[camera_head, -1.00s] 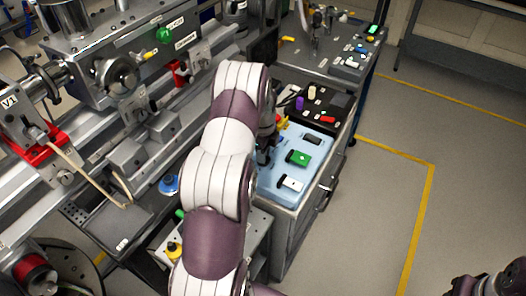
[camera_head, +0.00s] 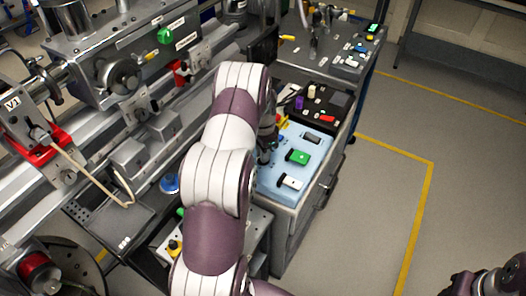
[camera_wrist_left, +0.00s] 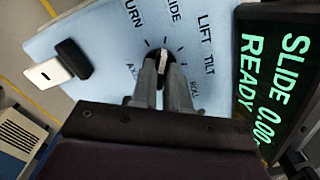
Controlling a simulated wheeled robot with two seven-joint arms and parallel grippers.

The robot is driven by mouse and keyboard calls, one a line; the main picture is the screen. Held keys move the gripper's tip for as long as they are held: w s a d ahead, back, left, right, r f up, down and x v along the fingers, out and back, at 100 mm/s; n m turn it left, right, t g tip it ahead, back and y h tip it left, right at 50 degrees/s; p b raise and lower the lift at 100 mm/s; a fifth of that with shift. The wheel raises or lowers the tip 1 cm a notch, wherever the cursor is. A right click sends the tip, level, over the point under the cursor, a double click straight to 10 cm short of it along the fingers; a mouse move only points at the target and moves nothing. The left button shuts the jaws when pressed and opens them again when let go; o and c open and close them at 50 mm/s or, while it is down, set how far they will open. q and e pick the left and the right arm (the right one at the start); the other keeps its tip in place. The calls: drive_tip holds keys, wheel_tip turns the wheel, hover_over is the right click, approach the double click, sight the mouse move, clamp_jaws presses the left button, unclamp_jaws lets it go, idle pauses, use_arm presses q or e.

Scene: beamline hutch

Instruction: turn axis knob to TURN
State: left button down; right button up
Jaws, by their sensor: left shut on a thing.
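The axis knob (camera_wrist_left: 163,57) is a small dark knob with a white pointer line on a pale blue panel (camera_wrist_left: 100,35). Its pointer faces roughly toward the SLIDE label. The TURN label (camera_wrist_left: 133,14) is printed to the left of SLIDE. LIFT, TILT and ROLL labels follow to the right. My left gripper (camera_wrist_left: 160,75) is shut on the knob, one finger on each side. In the head view my left gripper (camera_head: 265,152) is at the left edge of the blue panel, mostly hidden behind my arm. My right gripper (camera_head: 488,284) shows partly at the bottom right corner.
A dark display (camera_wrist_left: 275,75) beside the panel reads "SLIDE 0.00" and "READY" in green. Beamline equipment (camera_head: 110,75) fills the left. The floor at right is clear.

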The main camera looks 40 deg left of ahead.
use_arm(q)
drive_tip(key=n, duration=0.4)
drive_tip(key=shift+w+r, duration=0.1)
drive_tip(key=shift+r, duration=0.05)
drive_tip(key=shift+n, duration=1.8)
drive_tip(key=c, duration=1.1)
unclamp_jaws()
wheel_tip(320, 180, up, 13)
drive_tip(key=shift+f, duration=0.2)
